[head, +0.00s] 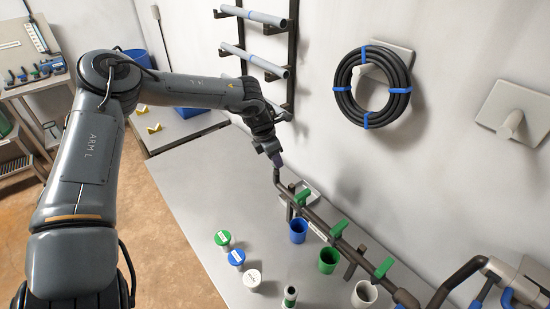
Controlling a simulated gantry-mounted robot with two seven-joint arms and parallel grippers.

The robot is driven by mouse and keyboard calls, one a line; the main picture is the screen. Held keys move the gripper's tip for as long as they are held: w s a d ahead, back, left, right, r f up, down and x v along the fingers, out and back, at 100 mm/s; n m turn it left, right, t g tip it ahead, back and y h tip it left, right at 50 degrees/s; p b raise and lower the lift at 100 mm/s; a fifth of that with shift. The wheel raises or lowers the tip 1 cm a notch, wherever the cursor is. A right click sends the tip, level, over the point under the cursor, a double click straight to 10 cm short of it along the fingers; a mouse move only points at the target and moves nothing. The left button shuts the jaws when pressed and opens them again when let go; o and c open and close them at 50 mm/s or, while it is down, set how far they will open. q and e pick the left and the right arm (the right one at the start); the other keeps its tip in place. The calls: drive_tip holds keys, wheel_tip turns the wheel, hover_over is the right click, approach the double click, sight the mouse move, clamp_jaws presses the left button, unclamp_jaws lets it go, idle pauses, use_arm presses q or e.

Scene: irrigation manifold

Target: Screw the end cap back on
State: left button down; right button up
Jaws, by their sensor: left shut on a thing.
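My left gripper (273,154) reaches down from the upper left to the far end of the dark manifold pipe (318,220). It is shut on a small dark purplish piece (277,161), which looks like the end cap. The piece is at the top of the pipe's upturned end (277,178). I cannot tell whether it is seated on the pipe or just touching it, and the fingers hide part of it. My right gripper is not in view.
Green valve handles (338,229) stand along the manifold. Blue (298,231), green (328,261) and white (364,293) cups stand beside it. Several round lids (236,257) lie on the grey table (190,190), whose left part is clear. A coiled black hose (372,87) hangs on the wall.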

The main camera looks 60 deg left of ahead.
sight(275, 169)
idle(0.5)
use_arm(q)
drive_tip(key=shift+f+b, duration=0.7)
drive_tip(key=shift+f, duration=0.05)
drive_tip(key=shift+f, duration=0.25)
idle(0.5)
drive_tip(key=shift+f+b, duration=0.5)
drive_tip(key=shift+b, duration=0.3)
idle(0.4)
drive_tip(key=c, duration=1.5)
unclamp_jaws()
clamp_jaws()
drive_tip(key=m+h, duration=0.1)
drive_tip(key=m, duration=0.2)
drive_tip(key=shift+m, duration=0.4)
drive_tip(key=shift+w+m, duration=0.1)
drive_tip(key=shift+m, duration=0.3)
